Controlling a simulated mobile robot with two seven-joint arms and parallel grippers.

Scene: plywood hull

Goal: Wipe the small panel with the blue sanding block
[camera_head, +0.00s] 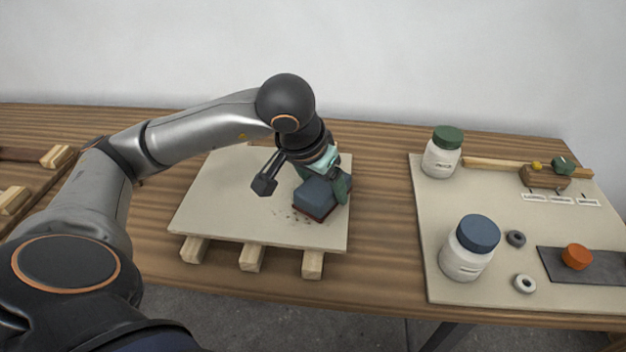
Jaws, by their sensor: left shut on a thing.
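The small panel (225,208) is a pale flat board lying on wooden battens on the table. My left gripper (325,188) reaches over its right part from above. It is shut on the blue sanding block (314,197), a blue-grey block with a dark red underside. The block is low over the panel's right side and seems to touch it, though the exact contact is hard to tell. Dark specks (292,215) lie on the panel just left of the block. My right gripper is not in view.
A beige board (432,265) at the right holds a green-lidded jar (442,155), a blue-lidded jar (468,250), small rings, an orange knob (577,256) on a dark plate and a wooden tool (545,178). Wooden pieces lie far left. Bare table (382,220) separates panel and board.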

